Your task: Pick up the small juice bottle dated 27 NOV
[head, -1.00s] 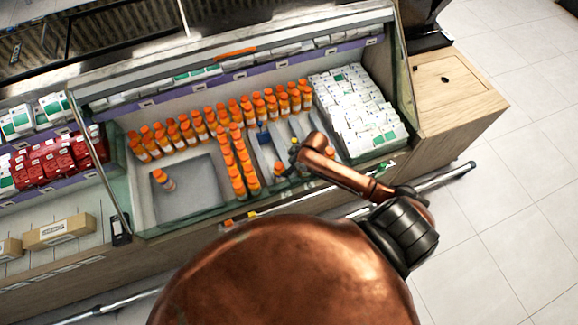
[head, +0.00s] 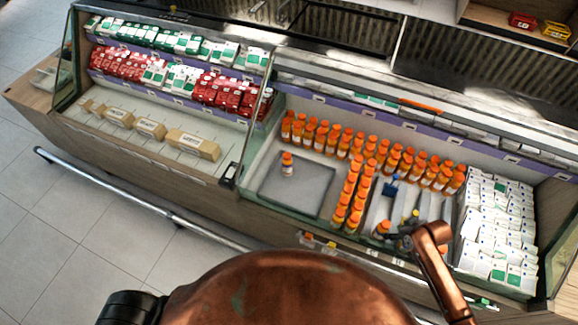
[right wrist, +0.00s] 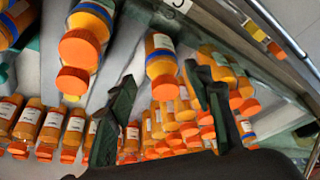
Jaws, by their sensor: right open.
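Small juice bottles with orange caps stand in rows in the chilled case; a front row (head: 350,200) and a back row (head: 330,138) show in the head view. One bottle (head: 383,228) stands apart near the front, beside my right gripper (head: 402,238). In the right wrist view my right gripper (right wrist: 160,88) is open, its two dark fingers apart. A single bottle (right wrist: 161,62) shows between and beyond the fingertips; I cannot tell its exact distance. No date is readable on any label. My left gripper is out of view.
A grey tray (head: 268,205) at left holds one lone bottle (head: 287,165). White cartons (head: 490,235) fill the right of the case. A glass front edge (head: 262,205) runs along the case. Blue and yellow pieces lie in the lanes near the gripper.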

